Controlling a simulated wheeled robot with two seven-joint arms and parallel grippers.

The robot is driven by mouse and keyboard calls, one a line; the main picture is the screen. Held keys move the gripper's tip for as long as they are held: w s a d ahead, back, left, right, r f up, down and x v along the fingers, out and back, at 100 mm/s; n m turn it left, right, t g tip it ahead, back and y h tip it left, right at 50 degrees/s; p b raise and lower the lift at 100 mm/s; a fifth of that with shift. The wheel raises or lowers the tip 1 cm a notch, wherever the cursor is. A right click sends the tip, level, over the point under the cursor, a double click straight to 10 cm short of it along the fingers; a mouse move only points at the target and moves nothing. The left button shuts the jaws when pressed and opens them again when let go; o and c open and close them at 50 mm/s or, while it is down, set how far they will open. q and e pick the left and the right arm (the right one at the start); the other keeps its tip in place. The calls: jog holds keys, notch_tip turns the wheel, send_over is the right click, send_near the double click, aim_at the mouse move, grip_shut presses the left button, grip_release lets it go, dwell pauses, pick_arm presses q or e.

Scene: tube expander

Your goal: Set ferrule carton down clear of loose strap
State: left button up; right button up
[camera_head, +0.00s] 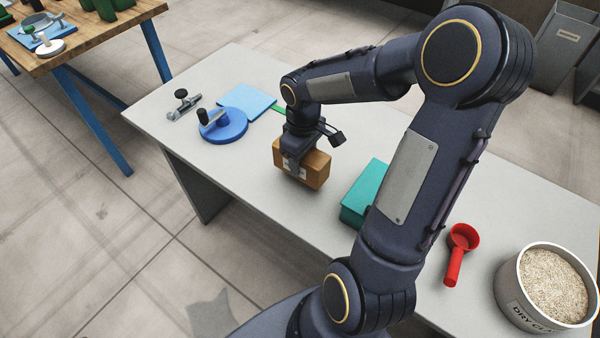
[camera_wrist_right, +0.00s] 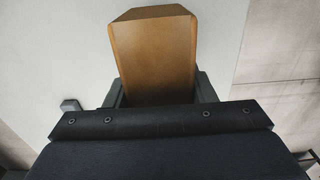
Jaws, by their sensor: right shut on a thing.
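The brown ferrule carton (camera_head: 314,170) is held in my right gripper (camera_head: 293,160) over the light grey table. In the right wrist view the carton (camera_wrist_right: 155,50) sits between the two fingers, which grip it from both sides. I cannot tell whether its underside touches the table. A short green strip (camera_head: 279,110), perhaps the loose strap, shows behind the gripper, beside a light blue pad; part of it may be hidden by my arm. The carton appears apart from this strip. My left gripper is not in view.
A teal box (camera_head: 361,193) stands to the right of the carton, partly behind my arm. A blue disc with a black knob (camera_head: 224,125), a light blue pad (camera_head: 246,103) and a metal clamp (camera_head: 184,107) lie left. A red scoop (camera_head: 458,252) and tub (camera_head: 545,290) are right. The table's front-left is bare.

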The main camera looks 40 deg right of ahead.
jog(key=shift+s+a+f, duration=0.15)
jog(key=shift+a+f, duration=0.3)
jog(key=shift+f, duration=0.05)
jog(key=shift+a+f, duration=0.15)
jog(key=shift+f, duration=0.75)
jog(key=shift+a+f, duration=0.1)
jog(key=shift+f, duration=0.8)
jog(key=shift+f+b, duration=0.2)
jog(key=shift+b, duration=0.2)
jog(key=o, duration=1.3)
jog(key=shift+s, duration=0.1)
notch_tip(320, 180, up, 12)
jog(key=shift+r+p, duration=0.15)
jog(key=shift+p, duration=0.6)
jog(key=s+a+r+m+t+y, duration=0.1)
jog(key=s+a+t, duration=0.1)
jog(key=s+a, duration=0.1)
jog(key=s+a+m+t+y, duration=0.1)
jog(key=s+a+m, duration=0.1)
jog(key=s+a, duration=0.2)
jog(key=s+a+r+m+t+y, duration=0.1)
jog(key=s+a+m+t, duration=0.1)
jog(key=s+a, duration=0.2)
jog(key=shift+s+r+t+y, duration=0.15)
jog(key=shift+s+y, duration=0.05)
jog(key=shift+s, duration=0.5)
jog(key=shift+s+r+t+y, duration=0.15)
jog(key=shift+s+y, duration=0.05)
jog(key=shift+s, duration=0.5)
